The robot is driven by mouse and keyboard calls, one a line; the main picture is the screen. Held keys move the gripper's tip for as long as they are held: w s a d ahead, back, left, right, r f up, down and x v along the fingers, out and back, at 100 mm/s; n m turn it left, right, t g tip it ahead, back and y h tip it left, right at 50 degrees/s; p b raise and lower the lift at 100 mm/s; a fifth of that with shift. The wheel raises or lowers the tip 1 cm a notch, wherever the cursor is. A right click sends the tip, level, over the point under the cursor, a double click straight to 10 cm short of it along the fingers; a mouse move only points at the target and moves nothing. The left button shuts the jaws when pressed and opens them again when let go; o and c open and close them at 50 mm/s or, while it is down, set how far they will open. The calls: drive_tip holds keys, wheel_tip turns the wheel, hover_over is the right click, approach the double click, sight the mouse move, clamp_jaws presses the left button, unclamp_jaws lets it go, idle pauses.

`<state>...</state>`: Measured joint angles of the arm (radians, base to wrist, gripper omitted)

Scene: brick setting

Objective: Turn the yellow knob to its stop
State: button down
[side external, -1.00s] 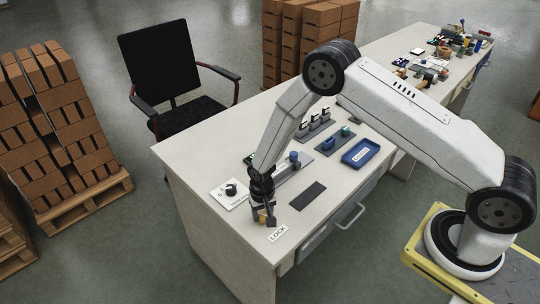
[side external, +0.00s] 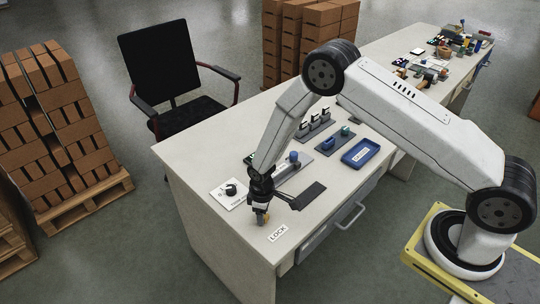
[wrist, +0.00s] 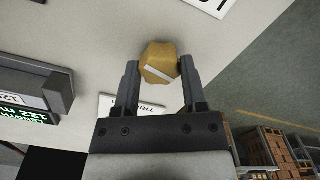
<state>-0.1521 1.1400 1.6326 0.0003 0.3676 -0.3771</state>
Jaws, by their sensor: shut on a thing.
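The yellow knob (wrist: 160,60) sits between the two fingers of my gripper (wrist: 160,80) in the wrist view, with a pale slanted bar across its face. The fingers are shut on its sides. In the side view, my gripper (side external: 262,214) points down at the table near its front left corner, and only a small yellow part of the knob (side external: 266,217) shows beside the fingers. A white label, partly readable, lies behind the fingers in the wrist view (wrist: 138,106).
A LOCK label (side external: 278,234) lies on the table (side external: 225,225) just in front of the knob. A white plate with a black knob (side external: 230,191) is to the left. An office chair (side external: 170,80) stands behind.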

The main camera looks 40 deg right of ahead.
drive_tip(key=shift+s+n, duration=0.15)
drive_tip(key=shift+n, duration=0.95)
drive_tip(key=shift+c, duration=0.7)
unclamp_jaws()
drive_tip(key=shift+r, duration=0.15)
drive_tip(key=shift+r, duration=3.75)
